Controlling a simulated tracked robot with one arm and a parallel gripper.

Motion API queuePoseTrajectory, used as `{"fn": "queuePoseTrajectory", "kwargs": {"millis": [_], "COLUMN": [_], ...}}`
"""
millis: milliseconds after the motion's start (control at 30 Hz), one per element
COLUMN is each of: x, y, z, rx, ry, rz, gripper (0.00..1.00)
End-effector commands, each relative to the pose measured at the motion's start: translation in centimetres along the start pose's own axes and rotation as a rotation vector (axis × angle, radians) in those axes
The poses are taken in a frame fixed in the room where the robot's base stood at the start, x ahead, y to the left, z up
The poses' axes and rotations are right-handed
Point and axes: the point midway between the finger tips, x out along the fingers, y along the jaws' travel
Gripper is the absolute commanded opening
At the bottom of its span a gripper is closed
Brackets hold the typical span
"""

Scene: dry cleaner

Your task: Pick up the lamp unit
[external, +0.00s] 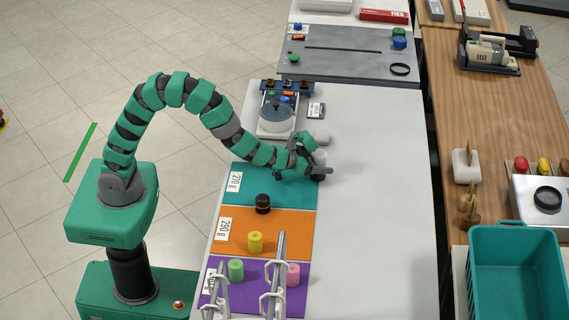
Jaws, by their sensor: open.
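My gripper (312,170) is open, low over the table at the far right corner of the teal mat. A small pale rounded piece (320,157) shows at the gripper, partly hidden by it; I cannot tell whether it lies between the fingers or behind them. Another pale cylinder (320,139) lies just beyond. I cannot tell for sure which thing is the lamp unit.
The teal mat (270,192), orange mat (290,236) and purple mat (255,298) lie in a row, with a black bobbin (263,204) and coloured spools. Metal racks stand in front. A white scale-like device (276,120) stands behind. The table's right side is clear.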

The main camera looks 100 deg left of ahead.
Motion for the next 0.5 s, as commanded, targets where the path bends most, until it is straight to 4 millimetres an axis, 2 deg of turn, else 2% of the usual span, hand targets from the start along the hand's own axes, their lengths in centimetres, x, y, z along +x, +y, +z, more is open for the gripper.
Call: {"fn": "queuePoseTrajectory", "kwargs": {"millis": [100, 300, 333, 500], "x": [1.17, 1.22, 1.22, 1.21], "y": [0.02, 0.04, 0.04, 0.04], "z": [0.13, -0.02, -0.02, -0.01], "rx": [0.0, -0.001, -0.001, -0.001], "ry": [-0.001, 0.0, 0.0, 0.0], "rz": [0.0, 0.001, 0.001, 0.001], "gripper": [0.74, 0.74, 0.71, 0.24]}}
